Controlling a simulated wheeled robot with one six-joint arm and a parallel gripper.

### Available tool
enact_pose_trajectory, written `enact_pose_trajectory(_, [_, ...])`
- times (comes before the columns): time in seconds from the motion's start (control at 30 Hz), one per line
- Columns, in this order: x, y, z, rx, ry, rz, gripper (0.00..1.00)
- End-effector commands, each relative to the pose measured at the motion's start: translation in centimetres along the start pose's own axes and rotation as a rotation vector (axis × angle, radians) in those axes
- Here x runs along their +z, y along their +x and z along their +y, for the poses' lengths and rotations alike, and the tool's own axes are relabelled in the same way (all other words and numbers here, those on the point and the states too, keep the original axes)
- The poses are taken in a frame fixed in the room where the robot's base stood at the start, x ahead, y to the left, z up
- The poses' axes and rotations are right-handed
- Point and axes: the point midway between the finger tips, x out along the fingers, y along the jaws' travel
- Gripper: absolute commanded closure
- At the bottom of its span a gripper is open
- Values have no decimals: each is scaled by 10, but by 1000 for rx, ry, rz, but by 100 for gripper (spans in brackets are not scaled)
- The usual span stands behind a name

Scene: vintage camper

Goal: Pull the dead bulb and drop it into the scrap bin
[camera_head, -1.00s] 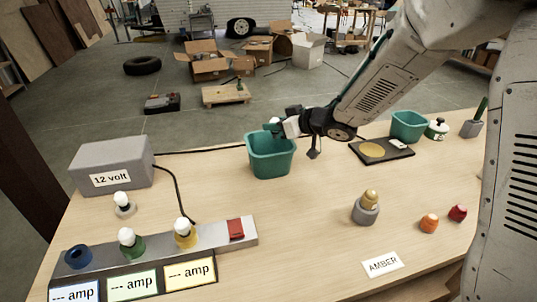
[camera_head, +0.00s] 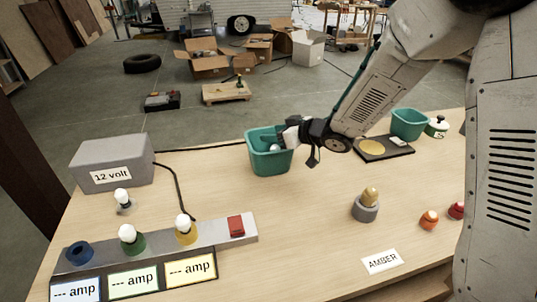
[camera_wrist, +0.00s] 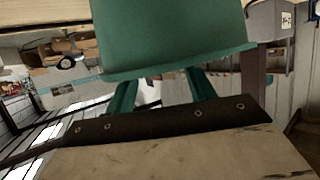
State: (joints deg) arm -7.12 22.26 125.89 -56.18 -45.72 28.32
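The scrap bin, likely the teal tub (camera_head: 268,163), stands at the table's back edge. My gripper (camera_head: 279,144) reaches into its mouth from the right. A pale bulb (camera_head: 275,148) shows inside the bin beside the gripper. Whether the fingers touch it is hidden. In the wrist view, two green fingers (camera_wrist: 160,88) stand apart and their tips are hidden behind the bin wall (camera_wrist: 170,40). On the fuse strip the blue socket (camera_head: 79,254) is empty. The green socket (camera_head: 133,245) and yellow socket (camera_head: 187,237) hold white bulbs.
A grey 12 volt box (camera_head: 112,165) and a white bulb on a small stand (camera_head: 123,199) are at left. An amber bulb in a grey holder (camera_head: 366,208), orange (camera_head: 429,220) and red pieces and a second teal tub (camera_head: 408,124) are at right. The middle is clear.

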Motion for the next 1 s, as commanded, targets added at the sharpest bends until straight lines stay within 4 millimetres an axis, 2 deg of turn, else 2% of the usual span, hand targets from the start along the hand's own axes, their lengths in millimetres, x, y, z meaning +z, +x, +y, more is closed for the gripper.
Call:
enact_pose_trajectory(0.17, [0,-6,1,2,1,0,46])
enact_pose_trajectory(0.5, [0,-61,1,2,0,1,46])
enact_pose_trajectory(0.6, [0,-72,1,2,0,0,46])
enact_pose_trajectory(1.0, [-3,-81,4,24,-5,-7,46])
